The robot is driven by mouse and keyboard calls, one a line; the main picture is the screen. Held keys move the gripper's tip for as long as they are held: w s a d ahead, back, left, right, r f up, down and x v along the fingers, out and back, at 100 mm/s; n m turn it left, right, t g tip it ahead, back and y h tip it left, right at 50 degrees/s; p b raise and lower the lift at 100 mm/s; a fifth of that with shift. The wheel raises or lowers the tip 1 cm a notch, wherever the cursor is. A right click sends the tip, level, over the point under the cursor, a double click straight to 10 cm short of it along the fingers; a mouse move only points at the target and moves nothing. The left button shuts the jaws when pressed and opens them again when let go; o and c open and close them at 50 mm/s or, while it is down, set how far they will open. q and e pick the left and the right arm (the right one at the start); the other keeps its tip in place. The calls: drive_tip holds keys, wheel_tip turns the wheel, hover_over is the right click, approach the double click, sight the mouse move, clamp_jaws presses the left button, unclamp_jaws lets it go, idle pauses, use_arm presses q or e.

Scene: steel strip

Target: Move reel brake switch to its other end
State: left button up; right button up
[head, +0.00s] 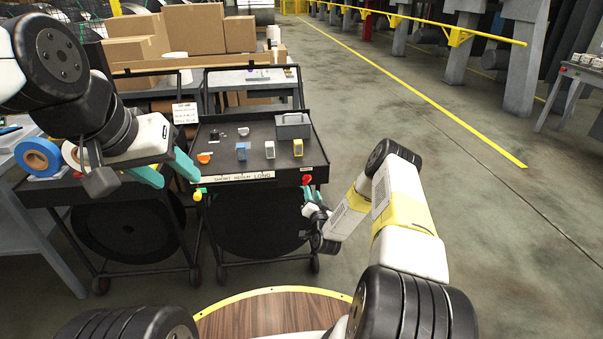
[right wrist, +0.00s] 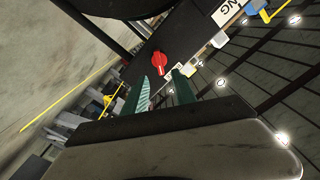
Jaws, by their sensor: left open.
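A red switch knob (head: 307,180) sits on the front edge of the black cart at its right end; I take it to be the reel brake switch. In the right wrist view the red knob (right wrist: 159,60) shows close ahead, its handle pointing toward the fingers. My right gripper (head: 313,194) is just below and in front of it. Its teal fingers (right wrist: 161,93) are apart with nothing between them, short of the knob. My left gripper (head: 168,171) is open and empty over the cart's left side.
The cart top (head: 230,165) carries small blue, white, yellow and orange items and a grey box (head: 293,126). A yellow-and-green control (head: 198,195) is at the front left.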

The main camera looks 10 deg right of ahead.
sight(307, 180)
drive_tip(key=w, duration=0.7)
drive_tip(key=shift+w, duration=0.35)
drive_tip(key=shift+c, duration=0.4)
clamp_jaws()
